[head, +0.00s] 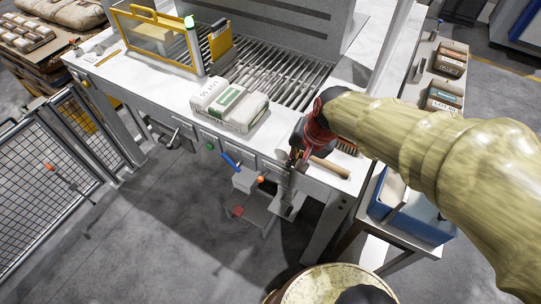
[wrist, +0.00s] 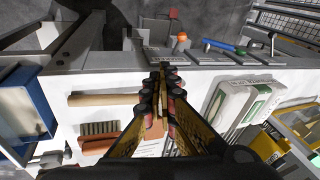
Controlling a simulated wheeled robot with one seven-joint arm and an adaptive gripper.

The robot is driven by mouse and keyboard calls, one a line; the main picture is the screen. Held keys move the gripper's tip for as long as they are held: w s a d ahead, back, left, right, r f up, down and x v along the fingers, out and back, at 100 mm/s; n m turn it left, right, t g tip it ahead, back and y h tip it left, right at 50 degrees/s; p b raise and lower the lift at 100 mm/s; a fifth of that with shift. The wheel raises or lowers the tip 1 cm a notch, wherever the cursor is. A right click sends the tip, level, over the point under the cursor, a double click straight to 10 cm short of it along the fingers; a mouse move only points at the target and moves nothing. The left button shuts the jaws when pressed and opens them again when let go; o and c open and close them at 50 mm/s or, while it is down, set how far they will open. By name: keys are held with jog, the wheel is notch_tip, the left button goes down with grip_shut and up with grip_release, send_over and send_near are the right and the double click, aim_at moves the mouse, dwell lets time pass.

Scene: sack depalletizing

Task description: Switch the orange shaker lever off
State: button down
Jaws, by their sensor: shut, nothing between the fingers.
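The orange shaker lever (head: 261,179) shows as a small orange knob at the front face of the white table, right of the blue lever. In the wrist view the orange knob (wrist: 182,36) stands past the table's front edge, above and slightly right of the fingertips. Its shaft is too small to read clearly. My gripper (head: 296,158) is at the table's front edge, to the right of the orange knob and apart from it. In the wrist view my gripper (wrist: 160,92) has its fingers together with nothing between them, over the white tabletop.
A blue lever (head: 230,161) and green knob (head: 210,147) sit left along the same front panel. A white sack (head: 230,104) lies on the table by the roller grate. A wooden-handled brush (head: 330,167) lies right of my gripper. A blue bin (head: 410,222) stands at right.

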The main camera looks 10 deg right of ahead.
jog(key=w+a+f+m+g+p, duration=0.1)
jog(key=w+a+f+m+p, duration=0.2)
jog(key=w+f+m+p, duration=0.1)
jog(key=w+p, duration=0.1)
jog(key=p, duration=0.1)
jog(key=shift+a+f+m+g+y+p, duration=0.25)
jog(key=shift+f+m+g+y+p, duration=0.05)
jog(key=shift+f+m+p, duration=0.1)
jog(key=b, duration=0.2)
send_near(264, 176)
jog(key=x, duration=0.2)
jog(key=d+x, duration=0.1)
jog(key=x, duration=0.2)
jog(key=shift+w+d+f, duration=0.1)
jog(key=shift+f, duration=0.25)
